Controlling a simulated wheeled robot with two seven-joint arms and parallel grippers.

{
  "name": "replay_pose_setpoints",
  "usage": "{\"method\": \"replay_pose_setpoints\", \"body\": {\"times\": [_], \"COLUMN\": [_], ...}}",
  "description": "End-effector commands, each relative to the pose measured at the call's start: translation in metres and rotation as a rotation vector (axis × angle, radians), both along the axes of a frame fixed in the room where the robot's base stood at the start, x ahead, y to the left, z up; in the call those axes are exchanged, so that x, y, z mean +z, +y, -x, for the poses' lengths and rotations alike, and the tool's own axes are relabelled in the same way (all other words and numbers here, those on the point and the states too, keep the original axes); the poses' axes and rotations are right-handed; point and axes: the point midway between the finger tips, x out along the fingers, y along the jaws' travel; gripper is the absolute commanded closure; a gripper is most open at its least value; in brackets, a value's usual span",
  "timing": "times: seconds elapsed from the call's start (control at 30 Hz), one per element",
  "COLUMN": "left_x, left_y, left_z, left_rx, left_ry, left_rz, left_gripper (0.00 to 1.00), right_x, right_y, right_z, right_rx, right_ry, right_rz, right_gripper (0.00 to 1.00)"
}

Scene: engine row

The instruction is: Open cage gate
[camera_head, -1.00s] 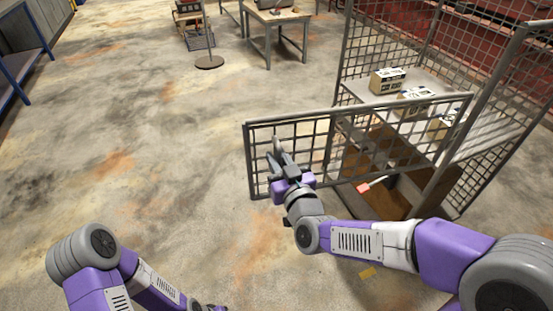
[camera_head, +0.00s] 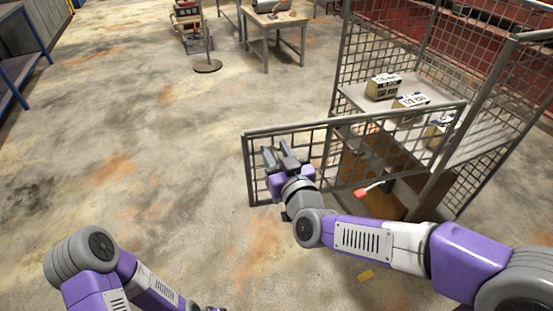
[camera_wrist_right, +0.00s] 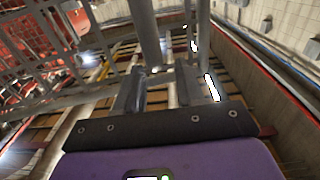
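The cage gate (camera_head: 354,118) is a low grey mesh panel. It extends from near the cage's front right post and juts out left past the cage's left post. My right gripper (camera_head: 279,157) is at the gate's free left end, on the near side. Its two fingers are apart, overlapping the mesh in the head view. In the right wrist view the fingers (camera_wrist_right: 158,88) show a gap between them, with a grey bar (camera_wrist_right: 146,35) beyond. I cannot tell whether they touch the gate. My left arm shows at lower left; its gripper is out of view.
The mesh cage (camera_head: 488,90) stands at right with a shelf (camera_head: 470,138) holding several boxes (camera_head: 383,87). A red-ended handle (camera_head: 362,193) shows below the gate. A workbench (camera_head: 276,22) and post base (camera_head: 207,66) stand at the back. Floor left of the gate is clear.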

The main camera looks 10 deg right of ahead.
Motion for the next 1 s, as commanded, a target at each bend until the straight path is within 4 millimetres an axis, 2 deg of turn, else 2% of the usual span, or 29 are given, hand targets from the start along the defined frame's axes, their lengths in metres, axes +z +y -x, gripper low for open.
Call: {"method": "replay_pose_setpoints", "body": {"times": [0.03, 0.23, 0.83, 0.93, 1.0], "left_x": [0.01, 0.022, 0.023, 0.023, 0.022], "left_y": [0.0, 0.0, 0.0, 0.0, 0.0], "left_z": [0.0, 0.0, 0.0, 0.0, 0.0], "left_rx": [0.0, 0.0, 0.0, 0.0, 0.0], "left_ry": [0.0, 0.0, 0.0, 0.0, 0.0], "left_rz": [0.0, 0.0, 0.0, 0.0, 0.0], "left_gripper": [0.57, 0.57, 0.57, 0.57, 0.57], "right_x": [0.015, 0.041, 0.047, 0.056, 0.071], "right_y": [-0.001, -0.001, -0.002, -0.015, -0.036], "right_z": [0.0, 0.0, 0.0, -0.003, -0.006], "right_rx": [-0.002, -0.002, -0.003, -0.03, -0.072], "right_ry": [-0.003, -0.001, -0.002, -0.03, -0.076], "right_rz": [-0.001, -0.001, 0.001, 0.001, 0.007], "right_gripper": [0.62, 0.62, 0.62, 0.62, 0.62]}}
